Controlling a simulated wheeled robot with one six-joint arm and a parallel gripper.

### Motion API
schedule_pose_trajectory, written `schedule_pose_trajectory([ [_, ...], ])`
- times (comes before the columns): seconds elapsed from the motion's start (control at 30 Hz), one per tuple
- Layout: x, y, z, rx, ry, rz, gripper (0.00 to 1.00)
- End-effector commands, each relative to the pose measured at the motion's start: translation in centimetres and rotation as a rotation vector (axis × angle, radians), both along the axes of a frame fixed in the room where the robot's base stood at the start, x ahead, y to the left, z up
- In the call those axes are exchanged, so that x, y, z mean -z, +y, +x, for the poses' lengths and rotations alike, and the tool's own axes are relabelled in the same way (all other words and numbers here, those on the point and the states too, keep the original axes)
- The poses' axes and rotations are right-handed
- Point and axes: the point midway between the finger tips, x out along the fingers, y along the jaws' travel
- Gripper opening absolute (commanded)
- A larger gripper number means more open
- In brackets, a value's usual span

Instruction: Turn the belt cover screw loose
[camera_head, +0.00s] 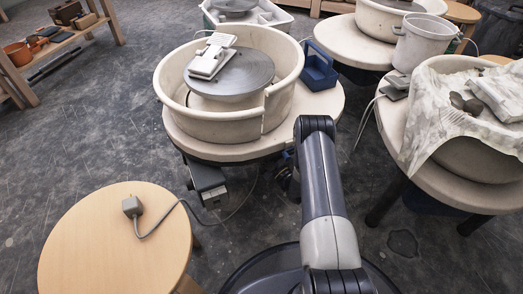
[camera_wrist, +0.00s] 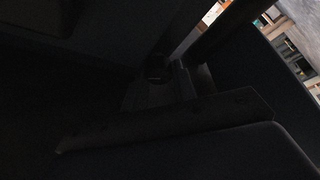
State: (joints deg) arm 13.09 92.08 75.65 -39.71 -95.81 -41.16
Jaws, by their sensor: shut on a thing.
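The potter's wheel with a cream splash pan (camera_head: 222,130) stands ahead of my arm, its grey wheel head inside. My arm reaches down beside its right side, and the arm and table edge hide my gripper in the head view. In the very dark wrist view my gripper (camera_wrist: 165,82) is shut on a small round dark knob (camera_wrist: 157,68), which looks like the belt cover screw. Dark panels surround it, and its thread and turn angle cannot be made out. A grey box (camera_head: 208,186) hangs under the wheel's table.
A round wooden stool (camera_head: 95,245) at front left bears an unplugged grey plug (camera_head: 132,206) with its cable. Another wheel (camera_head: 480,170) draped with a stained cloth stands close on the right. A blue caddy (camera_head: 320,70) sits on the near wheel's table. Floor at left is clear.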

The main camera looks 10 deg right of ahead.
Motion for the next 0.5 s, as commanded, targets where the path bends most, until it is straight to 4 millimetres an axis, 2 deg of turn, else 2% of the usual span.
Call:
schedule_pose_trajectory([
  [0.5,-0.20,-0.13,0.00,0.000,-0.074,-0.377,0.04],
])
